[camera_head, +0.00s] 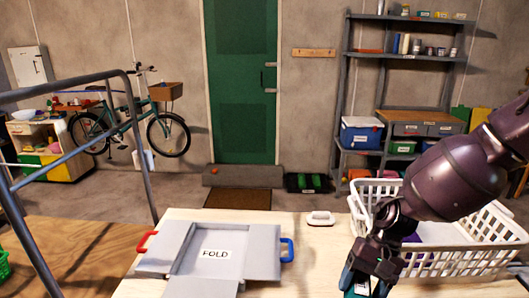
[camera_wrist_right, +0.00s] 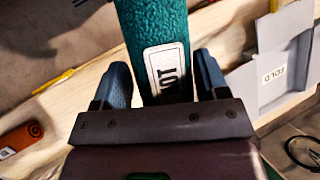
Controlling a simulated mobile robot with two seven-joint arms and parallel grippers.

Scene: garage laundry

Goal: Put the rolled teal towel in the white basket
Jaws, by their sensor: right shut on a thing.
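My right gripper (camera_head: 367,280) is low in the head view, in front of the white basket's left end. The rolled teal towel (camera_wrist_right: 152,28) runs between the two blue fingers of the right gripper (camera_wrist_right: 163,80) in the wrist view, its white label facing the camera, and the gripper is shut on it. In the head view only a bit of teal shows under the gripper, at the bottom edge. The white basket (camera_head: 440,263) stands on the table at the right, partly hidden by my right arm. Something purple (camera_head: 440,232) lies inside it. My left gripper is out of view.
A grey folding board (camera_head: 216,240) marked FOLD, with red and blue handles, lies at the table's left. A small white-topped object (camera_head: 320,218) is near the back edge. Bare tabletop (camera_head: 315,260) lies between board and gripper. A metal rail frame (camera_head: 142,150) stands left.

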